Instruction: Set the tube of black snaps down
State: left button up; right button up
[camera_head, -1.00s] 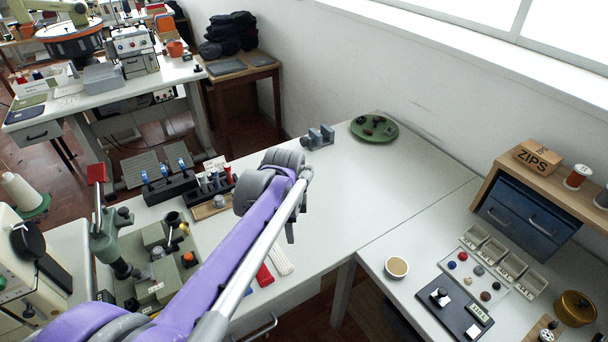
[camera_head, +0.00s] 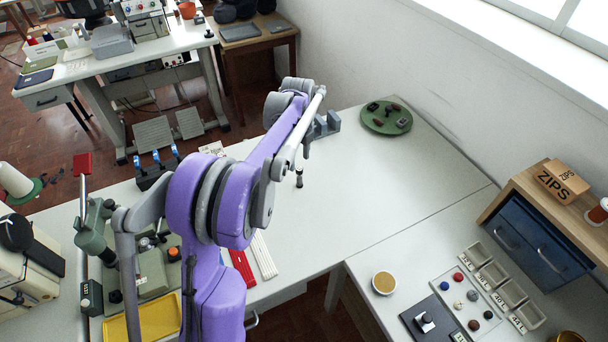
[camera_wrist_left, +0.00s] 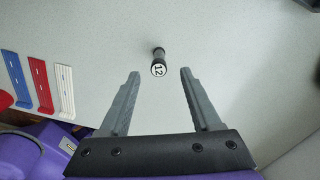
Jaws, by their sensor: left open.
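The tube of black snaps (camera_head: 299,180) stands upright on the white table, below the end of my left arm in the head view. It is small and dark. In the left wrist view the tube (camera_wrist_left: 158,60) shows a white round end marked 12, just beyond the gap between the fingertips, with no finger touching it. My left gripper (camera_wrist_left: 160,74) is open and empty, its two grey fingers spread wide. In the head view the left gripper (camera_head: 305,150) is small and partly hidden by my wrist. My right gripper is not in view.
Red strips (camera_head: 241,268) and white strips (camera_head: 262,256) lie near the table's front edge. A green round tray (camera_head: 368,123) with small items and a grey holder (camera_head: 327,125) stand at the back. A cup (camera_head: 384,283) stands on the right table. The table right of the tube is clear.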

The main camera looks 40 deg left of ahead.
aim_at(300, 176)
pick_arm(q)
jog(key=shift+s+f, duration=0.2)
jog(key=shift+f, duration=0.4)
jog(key=shift+s+f, duration=0.15)
jog(key=shift+f, duration=0.4)
jog(key=f, duration=0.5)
jog(key=shift+w+d+f, duration=0.1)
jog(key=shift+w+f, duration=0.15)
jog(key=shift+f, duration=0.15)
grip_shut()
